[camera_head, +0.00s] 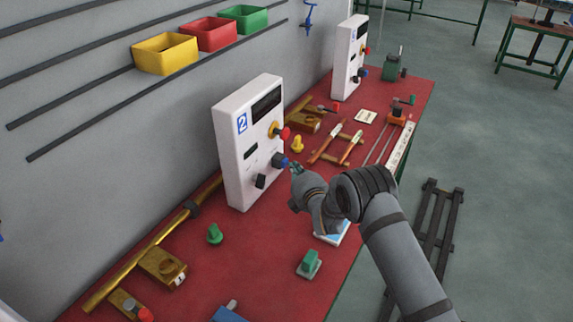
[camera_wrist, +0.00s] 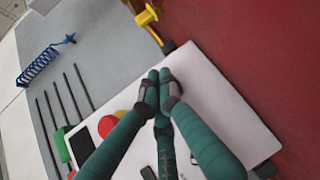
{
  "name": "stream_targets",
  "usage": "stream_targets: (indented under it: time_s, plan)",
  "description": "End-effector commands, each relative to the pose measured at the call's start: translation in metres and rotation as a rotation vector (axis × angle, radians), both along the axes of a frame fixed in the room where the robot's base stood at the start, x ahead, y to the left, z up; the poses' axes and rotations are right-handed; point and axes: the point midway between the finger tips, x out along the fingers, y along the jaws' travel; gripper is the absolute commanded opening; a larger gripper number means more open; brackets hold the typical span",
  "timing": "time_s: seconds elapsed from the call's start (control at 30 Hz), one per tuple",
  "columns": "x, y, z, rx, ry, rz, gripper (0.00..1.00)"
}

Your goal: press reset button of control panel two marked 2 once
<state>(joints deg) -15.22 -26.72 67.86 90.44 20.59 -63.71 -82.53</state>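Control panel two (camera_head: 236,150), a white upright box with a blue "2" label, stands on the red bench. Its front has a dark screen, a red button (camera_head: 285,133) on a yellow base, a blue button (camera_head: 279,160) and a black switch (camera_head: 260,181). I cannot read which is marked reset. My gripper (camera_head: 295,168) is just right of the blue button; I cannot tell whether they touch. In the wrist view the teal fingertips (camera_wrist: 158,82) meet, empty, over the panel's white face (camera_wrist: 215,105). The red button (camera_wrist: 107,126) shows left of them; the blue button is hidden there.
A second white panel (camera_head: 350,58) stands farther back. Yellow, red and green bins hang on the wall (camera_head: 100,125). Yellow (camera_head: 297,144) and green (camera_head: 214,234) knobs, brass pipes and tools lie around the panel. The red bench (camera_head: 240,275) has bare room in front.

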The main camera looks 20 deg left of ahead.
Motion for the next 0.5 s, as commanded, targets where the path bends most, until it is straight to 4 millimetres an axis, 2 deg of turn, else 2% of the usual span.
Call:
stream_targets:
  time_s: [0.5]
  plan:
    - [0.0007, 0.0051, -0.0005, 0.0, 0.0, 0.0, 0.0]
